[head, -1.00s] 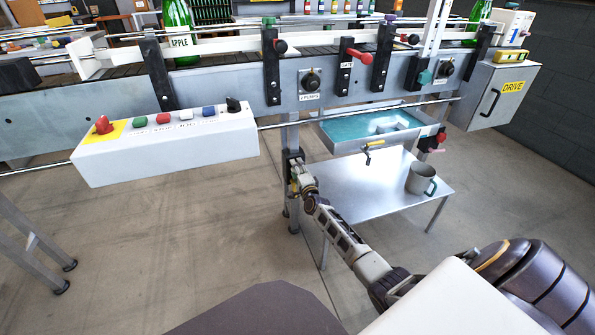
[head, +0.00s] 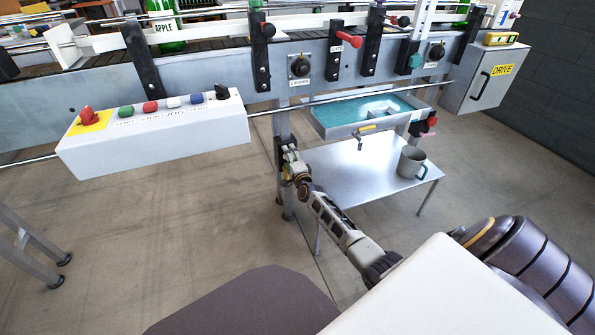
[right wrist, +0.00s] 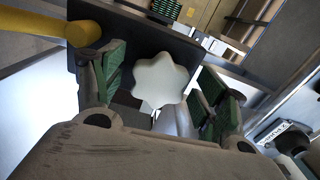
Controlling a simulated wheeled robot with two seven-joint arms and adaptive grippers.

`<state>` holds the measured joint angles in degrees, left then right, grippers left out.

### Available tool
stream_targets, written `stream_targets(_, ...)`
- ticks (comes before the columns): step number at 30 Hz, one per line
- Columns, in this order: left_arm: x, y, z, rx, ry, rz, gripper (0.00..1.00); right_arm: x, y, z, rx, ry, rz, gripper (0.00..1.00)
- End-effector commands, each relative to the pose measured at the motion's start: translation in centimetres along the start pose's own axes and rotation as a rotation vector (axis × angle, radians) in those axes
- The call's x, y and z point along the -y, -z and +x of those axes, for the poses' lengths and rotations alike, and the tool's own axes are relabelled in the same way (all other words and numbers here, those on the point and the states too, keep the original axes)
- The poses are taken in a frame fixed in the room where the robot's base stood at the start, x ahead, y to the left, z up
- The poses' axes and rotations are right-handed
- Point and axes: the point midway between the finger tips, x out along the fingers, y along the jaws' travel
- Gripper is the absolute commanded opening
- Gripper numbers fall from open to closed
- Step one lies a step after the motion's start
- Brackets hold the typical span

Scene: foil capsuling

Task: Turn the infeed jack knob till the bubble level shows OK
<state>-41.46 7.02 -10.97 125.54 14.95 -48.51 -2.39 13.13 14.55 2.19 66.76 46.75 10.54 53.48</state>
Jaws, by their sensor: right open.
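The pale star-shaped jack knob (right wrist: 158,80) shows in the right wrist view, in front of a dark plate. My right gripper is open, with its green-padded fingers (right wrist: 160,92) on either side of the knob; I cannot tell whether they touch it. In the head view my right gripper (head: 291,164) is at the black bracket on the conveyor leg, and the knob is not distinguishable there. The yellow bubble level (head: 499,38) lies on top of the drive box (head: 487,78); its reading is too small to make out. My left gripper is not in view.
A low metal table (head: 345,185) with a grey mug (head: 411,163) stands right of the leg, below a blue-lined tray (head: 372,112). A white control box (head: 160,136) hangs at the left. A yellow rod (right wrist: 45,25) runs beside the gripper in the wrist view.

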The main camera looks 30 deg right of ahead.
Motion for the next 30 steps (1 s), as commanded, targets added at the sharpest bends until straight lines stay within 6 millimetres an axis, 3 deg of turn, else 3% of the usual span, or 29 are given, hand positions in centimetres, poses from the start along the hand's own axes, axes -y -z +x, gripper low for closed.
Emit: stream_targets(30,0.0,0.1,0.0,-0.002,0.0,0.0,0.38,-0.1,0.0,-7.9,-0.001,-0.002,0.001,0.73)
